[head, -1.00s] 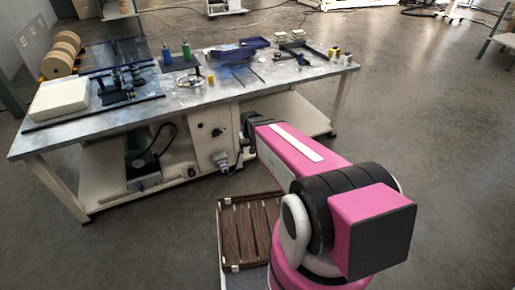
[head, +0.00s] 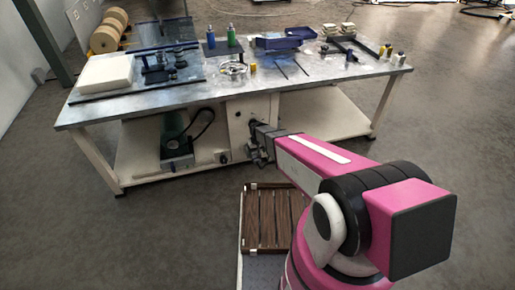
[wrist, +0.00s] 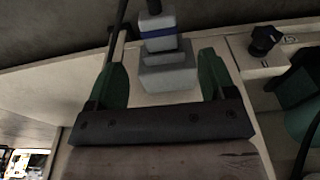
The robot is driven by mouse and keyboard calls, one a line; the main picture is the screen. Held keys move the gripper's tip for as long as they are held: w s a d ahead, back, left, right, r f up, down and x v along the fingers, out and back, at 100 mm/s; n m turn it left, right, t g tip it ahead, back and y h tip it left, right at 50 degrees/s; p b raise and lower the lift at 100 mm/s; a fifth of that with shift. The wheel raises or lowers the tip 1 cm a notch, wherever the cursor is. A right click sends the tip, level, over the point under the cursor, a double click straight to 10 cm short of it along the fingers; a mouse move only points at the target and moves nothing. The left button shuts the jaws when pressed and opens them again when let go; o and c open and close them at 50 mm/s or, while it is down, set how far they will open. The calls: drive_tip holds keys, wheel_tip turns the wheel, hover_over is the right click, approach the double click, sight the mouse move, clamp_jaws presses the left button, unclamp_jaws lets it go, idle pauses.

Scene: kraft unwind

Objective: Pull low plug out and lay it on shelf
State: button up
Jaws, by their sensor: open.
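The low plug (wrist: 165,45) is a grey block with a blue band in the wrist view, with a dark cord end at its top. My gripper (wrist: 162,66) is open, its two green fingers on either side of the plug with visible gaps. Whether the plug's body lies between the fingers in depth, I cannot tell. In the head view my gripper (head: 259,146) is in front of the white panel (head: 240,112) under the table, and I cannot make out the plug there. The lower shelf (head: 140,170) of the table is a pale board.
A green motor (head: 176,145) with a black cable stands on the lower shelf left of the panel. A dark knob (wrist: 266,38) is right of the plug in the wrist view. The tabletop (head: 200,97) carries several tools. A slatted wooden crate (head: 273,220) is below my arm.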

sight(256, 159)
drive_tip(key=f, duration=0.7)
drive_tip(key=shift+w+a+f, duration=0.1)
drive_tip(key=shift+w+f, duration=0.05)
drive_tip(key=shift+w, duration=0.25)
drive_tip(key=c, duration=1.2)
drive_tip(key=shift+s, duration=0.2)
drive_tip(key=shift+s+d, duration=0.25)
drive_tip(key=shift+s, duration=0.5)
drive_tip(key=shift+s+d, duration=0.25)
drive_tip(key=shift+s, duration=0.55)
drive_tip(key=shift+s+d, duration=0.25)
drive_tip(key=shift+s, duration=0.5)
